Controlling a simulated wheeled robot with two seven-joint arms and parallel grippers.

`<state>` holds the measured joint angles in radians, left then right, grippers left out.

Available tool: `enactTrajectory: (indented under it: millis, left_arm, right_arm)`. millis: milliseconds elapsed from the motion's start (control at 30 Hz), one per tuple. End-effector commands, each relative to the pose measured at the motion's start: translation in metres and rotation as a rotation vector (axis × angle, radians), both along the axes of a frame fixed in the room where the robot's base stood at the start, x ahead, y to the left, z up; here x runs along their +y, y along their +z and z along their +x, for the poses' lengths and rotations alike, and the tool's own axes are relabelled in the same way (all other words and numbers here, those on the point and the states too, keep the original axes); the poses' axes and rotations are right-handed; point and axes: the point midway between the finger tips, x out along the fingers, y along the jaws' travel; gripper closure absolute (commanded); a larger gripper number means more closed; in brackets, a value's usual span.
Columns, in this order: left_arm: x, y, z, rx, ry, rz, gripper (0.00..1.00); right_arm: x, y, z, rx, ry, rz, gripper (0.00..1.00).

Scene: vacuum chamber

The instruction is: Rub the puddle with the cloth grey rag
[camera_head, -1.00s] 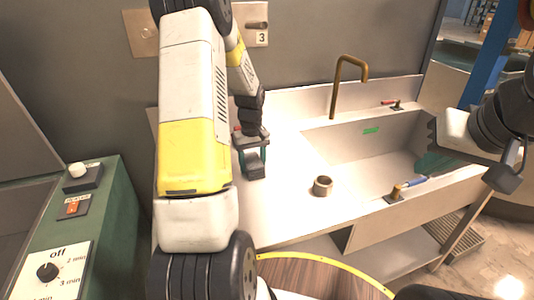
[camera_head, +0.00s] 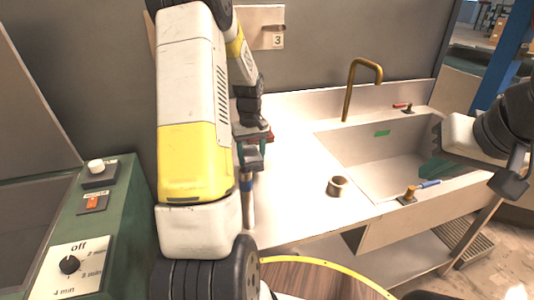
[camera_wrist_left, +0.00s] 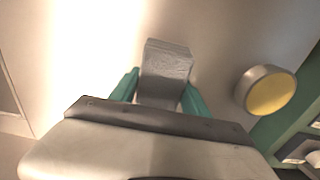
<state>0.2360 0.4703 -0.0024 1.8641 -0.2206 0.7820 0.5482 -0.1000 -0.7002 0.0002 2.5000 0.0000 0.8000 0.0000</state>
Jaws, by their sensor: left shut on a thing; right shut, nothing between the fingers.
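My left gripper (camera_head: 250,155) is over the left part of the counter, its arm covering much of that side. In the left wrist view its teal fingers stand on either side of a grey, flat, folded-looking piece, the grey rag (camera_wrist_left: 165,72), and are shut on it. I cannot tell if the rag touches the counter. I cannot make out a puddle; a bright glare lies on the counter (camera_head: 290,205). My right gripper (camera_head: 436,166) is shut and empty, over the sink's right side.
The sink (camera_head: 375,155) with a brass tap (camera_head: 349,88) is at the right. A small metal ring (camera_head: 338,187) stands on the counter. A round yellow-topped piece (camera_wrist_left: 268,92) is right of the rag. A green control box (camera_head: 95,230) is at the left.

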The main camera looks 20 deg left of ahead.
Motion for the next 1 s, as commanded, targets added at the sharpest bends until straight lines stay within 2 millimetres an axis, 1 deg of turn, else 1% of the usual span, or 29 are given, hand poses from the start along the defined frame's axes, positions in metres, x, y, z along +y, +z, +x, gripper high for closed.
enactTrajectory:
  millis: [33,300,433,533,1000]
  left_arm:
    - [0.0,0.006,0.0,-0.003,0.0,0.001,0.9]
    - [0.0,0.03,-0.002,-0.003,-0.002,0.0,0.9]
    - [0.0,0.038,-0.004,-0.001,-0.002,0.0,0.9]
    - [0.0,0.04,-0.004,-0.001,-0.003,0.0,0.9]
    - [0.0,0.04,-0.004,-0.001,-0.003,-0.001,0.9]
  right_arm:
    - [0.0,0.0,0.0,0.0,0.0,0.0,1.0]
    - [0.0,0.0,0.0,0.0,0.0,0.0,1.0]
    - [0.0,0.0,0.0,0.0,0.0,0.0,1.0]
    - [0.0,0.0,0.0,0.0,0.0,0.0,1.0]
    - [0.0,0.0,0.0,0.0,0.0,0.0,1.0]
